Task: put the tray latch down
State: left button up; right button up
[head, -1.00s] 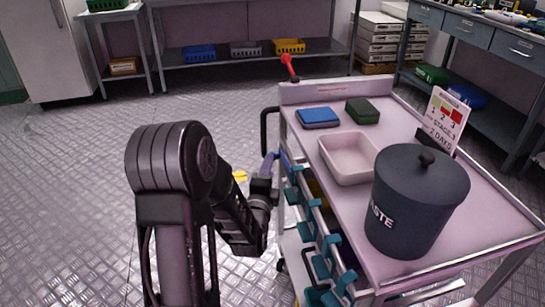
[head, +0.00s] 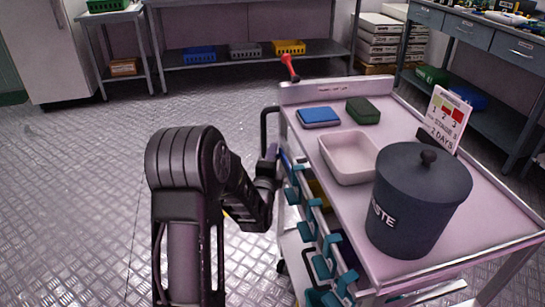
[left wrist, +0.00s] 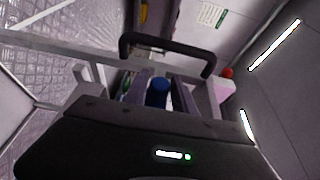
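A red-ended lever (head: 289,66) stands up, tilted, at the back edge of the cart (head: 310,88); it may be the tray latch, but I cannot be sure. Red also shows in the left wrist view (left wrist: 227,73). Teal clips (head: 325,267) line the cart's left side. My left gripper (head: 272,153) is at the cart's left side, below the top and nearer than the red lever. In the left wrist view its fingers (left wrist: 158,78) stand apart, with a blue rounded part (left wrist: 157,93) between them. I cannot tell whether they touch it. My right gripper is out of view.
The cart top holds a dark waste bin (head: 414,220), a pale tray (head: 347,158), a blue box (head: 318,117), a green box (head: 363,110) and a sign (head: 446,119). A black handle (head: 265,135) sticks out at the cart's left. The floor left is open.

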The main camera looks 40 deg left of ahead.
pick_arm(q)
grip_shut()
dwell(1.0)
